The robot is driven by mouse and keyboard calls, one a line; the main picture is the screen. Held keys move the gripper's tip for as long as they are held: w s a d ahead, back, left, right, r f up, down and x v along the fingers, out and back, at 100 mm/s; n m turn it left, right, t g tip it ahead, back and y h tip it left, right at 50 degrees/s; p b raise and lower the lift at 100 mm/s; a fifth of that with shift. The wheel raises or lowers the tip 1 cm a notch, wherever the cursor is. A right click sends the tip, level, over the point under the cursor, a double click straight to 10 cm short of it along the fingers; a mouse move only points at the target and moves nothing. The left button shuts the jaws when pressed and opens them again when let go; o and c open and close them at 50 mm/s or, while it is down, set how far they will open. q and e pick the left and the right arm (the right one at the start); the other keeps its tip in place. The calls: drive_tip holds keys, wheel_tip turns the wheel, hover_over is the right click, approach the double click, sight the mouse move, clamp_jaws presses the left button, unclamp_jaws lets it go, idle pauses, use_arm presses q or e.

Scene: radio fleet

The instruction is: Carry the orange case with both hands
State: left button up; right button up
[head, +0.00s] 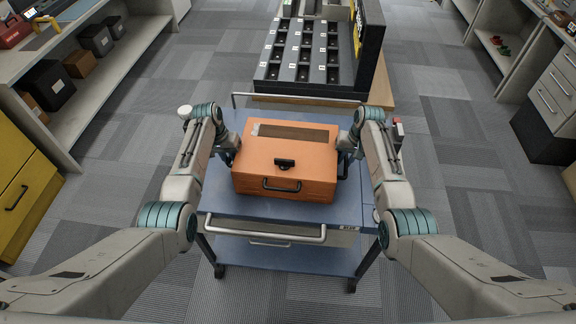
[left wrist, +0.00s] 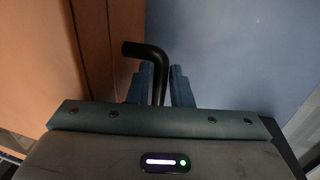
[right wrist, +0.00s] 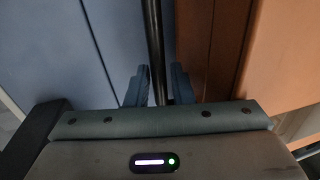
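The orange case (head: 287,160) is level on or just above the blue cart's top (head: 215,190); I cannot tell whether its base touches. A black latch and front handle face me. My left gripper (head: 232,153) is at the case's left side. In the left wrist view its fingers (left wrist: 161,85) are shut on a black side handle (left wrist: 145,50). My right gripper (head: 346,155) is at the right side. In the right wrist view its fingers (right wrist: 160,85) are closed about the other black side handle (right wrist: 153,35). The fingers' contact is partly hidden.
Behind the cart stands a table with a black slotted rack (head: 300,55). White drawers (head: 553,95) stand at the right. Grey carpet is clear on both sides of the cart.

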use_arm(q)
clamp_jaws()
use_arm(e)
clamp_jaws()
idle(0.7)
use_arm(q)
drive_tip(key=shift+w+r, duration=0.1)
drive_tip(key=shift+r, duration=0.1)
use_arm(e)
drive_tip(key=shift+w+r, duration=0.1)
drive_tip(key=shift+r, duration=0.05)
